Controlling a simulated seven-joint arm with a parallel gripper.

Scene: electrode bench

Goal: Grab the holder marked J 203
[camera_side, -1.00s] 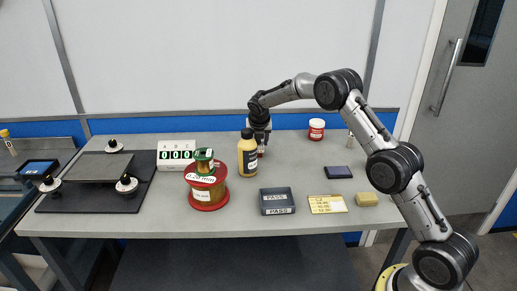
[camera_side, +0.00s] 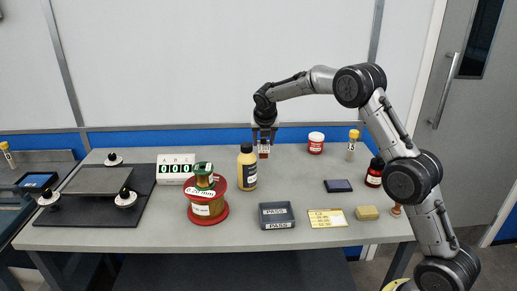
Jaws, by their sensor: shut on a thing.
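My gripper (camera_side: 264,146) is at the back middle of the bench, just right of the yellow bottle with a black cap. It is shut on a small reddish and white holder (camera_side: 264,152), which hangs between the fingertips. The marking on this holder is too small to read, so I cannot tell if it says J 203. A clear, yellow-capped holder (camera_side: 351,148) with a dark-lettered label stands at the back right, clear of my gripper. Another yellow-capped holder (camera_side: 8,155) stands at the far left.
Near my gripper stand the yellow bottle (camera_side: 247,168) and a red jar with a white lid (camera_side: 316,144). Wire spools (camera_side: 207,195), a counter (camera_side: 175,168), a PASS tray (camera_side: 277,216), a yellow card (camera_side: 327,218) and a sponge (camera_side: 367,213) sit around.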

